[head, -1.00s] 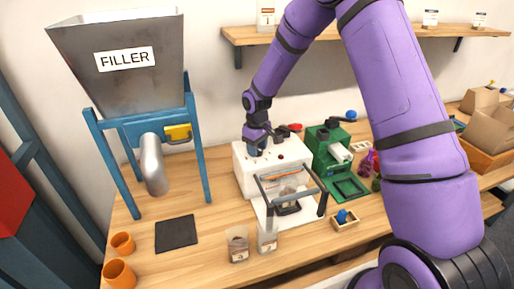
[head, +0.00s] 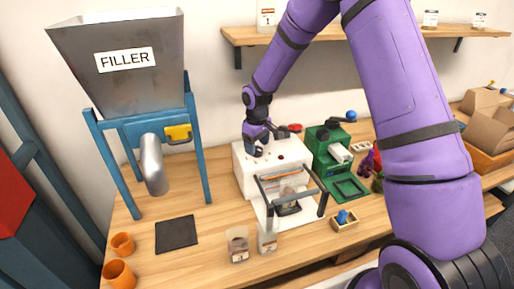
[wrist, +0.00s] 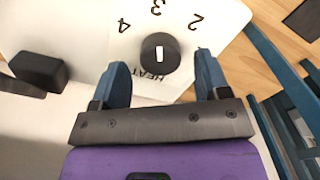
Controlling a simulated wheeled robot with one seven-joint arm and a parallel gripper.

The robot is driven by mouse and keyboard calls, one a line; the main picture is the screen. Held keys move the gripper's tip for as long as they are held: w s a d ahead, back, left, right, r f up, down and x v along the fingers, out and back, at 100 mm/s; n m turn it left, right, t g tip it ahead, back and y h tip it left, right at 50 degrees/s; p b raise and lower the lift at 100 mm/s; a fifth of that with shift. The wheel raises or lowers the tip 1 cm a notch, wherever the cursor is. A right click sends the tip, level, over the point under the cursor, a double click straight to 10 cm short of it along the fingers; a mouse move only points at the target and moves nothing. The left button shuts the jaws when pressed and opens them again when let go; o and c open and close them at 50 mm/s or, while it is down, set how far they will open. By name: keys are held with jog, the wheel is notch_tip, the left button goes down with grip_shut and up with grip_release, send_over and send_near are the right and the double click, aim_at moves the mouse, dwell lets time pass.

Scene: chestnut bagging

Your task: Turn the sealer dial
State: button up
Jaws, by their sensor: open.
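The sealer (head: 244,180) is a white box on the wooden bench in the head view. Its dial (wrist: 159,54) is a round black knob with a white pointer mark, in the upper middle of the wrist view. The numbers 2, 3 and 4 and the word HEAT are printed around it. My gripper (head: 255,150) is over the top of the sealer. In the wrist view its blue fingers (wrist: 162,62) are open, one on each side of the dial, with gaps between. The dial is not clear in the head view.
A black block-shaped part (wrist: 40,71) stands left of the fingers. The sealer's front frame (head: 290,185) has dark arms. A green machine (head: 326,150) stands close on the right. The filler (head: 120,70) is at left. Two bags (head: 238,245) stand in front.

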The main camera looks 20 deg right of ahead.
aim_at(257, 149)
notch_tip(257, 149, up, 9)
jog(key=shift+r, duration=0.15)
dwell(0.5)
jog(key=s+d+r+m+t, duration=0.2)
jog(key=s+d+r+m, duration=0.15)
jog(key=s+r, duration=1.35)
jog(key=s+d+r+m+t, duration=0.1)
jog(key=s+r, duration=0.1)
jog(key=s, duration=0.8)
jog(key=s+d+r+m+t, duration=0.2)
jog(key=s+r, duration=0.1)
jog(key=s, duration=0.7)
jog(key=shift+s+d+r, duration=0.2)
jog(key=shift+s+r, duration=0.15)
